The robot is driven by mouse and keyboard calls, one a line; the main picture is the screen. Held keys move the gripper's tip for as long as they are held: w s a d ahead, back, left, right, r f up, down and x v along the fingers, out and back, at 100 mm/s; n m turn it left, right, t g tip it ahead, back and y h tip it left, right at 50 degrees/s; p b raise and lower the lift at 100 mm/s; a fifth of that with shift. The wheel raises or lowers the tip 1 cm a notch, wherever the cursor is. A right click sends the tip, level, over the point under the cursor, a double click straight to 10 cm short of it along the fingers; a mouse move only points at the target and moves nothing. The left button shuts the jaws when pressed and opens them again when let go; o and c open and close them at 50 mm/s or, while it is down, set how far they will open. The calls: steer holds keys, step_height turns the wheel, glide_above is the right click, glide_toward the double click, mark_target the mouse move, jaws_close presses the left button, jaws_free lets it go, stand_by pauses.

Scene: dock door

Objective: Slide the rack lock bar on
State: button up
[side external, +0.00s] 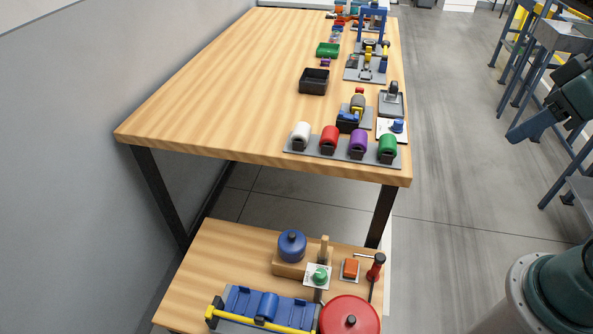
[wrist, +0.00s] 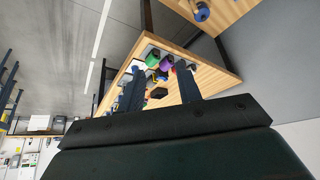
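A blue cylinder (side external: 266,306) rests at the rack's middle. My gripper (side external: 521,137) is at the right edge of the side view, over the floor and far from the rack. In the wrist view my gripper (wrist: 160,76) has its two blue fingers wide apart, with nothing held between them.

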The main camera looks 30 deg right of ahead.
steer(key=w+a+n+g+y, duration=0.1)
steer(key=w+a+n+g, duration=0.1)
steer(key=w+a, duration=0.7)
steer(key=n+g+h, duration=0.1)
steer(key=n+g, duration=0.3)
steer(key=n, duration=0.3)
glide_above(259, 318)
step_height(259, 318, down, 32)
steer(key=r, duration=0.1)
steer(key=shift+f, duration=0.25)
step_height(259, 318, down, 14)
steer(key=shift+r, duration=0.15)
